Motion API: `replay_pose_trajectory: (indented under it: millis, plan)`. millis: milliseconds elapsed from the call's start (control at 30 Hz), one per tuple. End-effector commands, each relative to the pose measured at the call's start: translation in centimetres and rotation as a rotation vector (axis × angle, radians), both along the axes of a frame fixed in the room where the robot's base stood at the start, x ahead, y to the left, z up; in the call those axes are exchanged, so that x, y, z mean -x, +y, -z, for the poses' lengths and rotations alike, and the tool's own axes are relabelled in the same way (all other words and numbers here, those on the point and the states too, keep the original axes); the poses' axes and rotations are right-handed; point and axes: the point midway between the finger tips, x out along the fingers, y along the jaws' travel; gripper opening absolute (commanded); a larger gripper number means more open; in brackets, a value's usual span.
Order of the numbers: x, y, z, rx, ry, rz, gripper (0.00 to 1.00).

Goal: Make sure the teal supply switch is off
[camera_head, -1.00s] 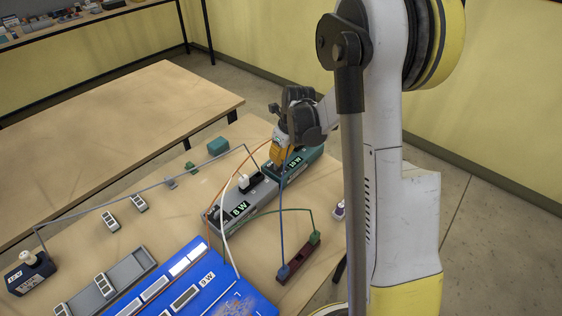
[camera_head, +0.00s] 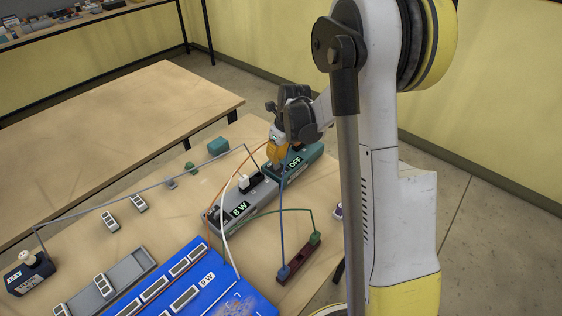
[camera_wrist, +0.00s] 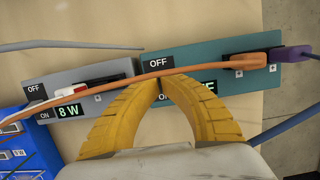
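The teal supply (camera_head: 308,158) lies on the table at the far end of the grey supply, and its display reads OFF. It also fills the upper right of the wrist view (camera_wrist: 205,62), with an OFF label above my fingers. My gripper (camera_head: 277,163) is over its near-left end. In the wrist view the yellow fingertips (camera_wrist: 161,80) meet at the teal supply's left end, with nothing visible between them. The fingers hide the teal supply's switch and part of its display.
The grey supply (camera_head: 228,212) beside it reads 8 W. Orange, white, blue and green cables run around the supplies. A blue lightbox (camera_head: 255,301), a grey tray (camera_head: 134,266) and a dark red terminal block (camera_head: 299,262) stand nearer.

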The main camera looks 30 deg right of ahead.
Motion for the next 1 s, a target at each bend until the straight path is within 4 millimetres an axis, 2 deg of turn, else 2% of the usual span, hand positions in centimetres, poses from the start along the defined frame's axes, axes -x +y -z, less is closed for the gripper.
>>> replay_pose_trajectory:
  millis: [333,900,1000]
  plan:
    - [0.8,-0.3,-0.5,0.0,0.001,0.0,0.0]
    - [0.8,-0.3,-6.7,0.0,0.001,0.0,0.0]
    - [0.8,-0.3,-7.1,0.0,0.001,0.0,0.0]
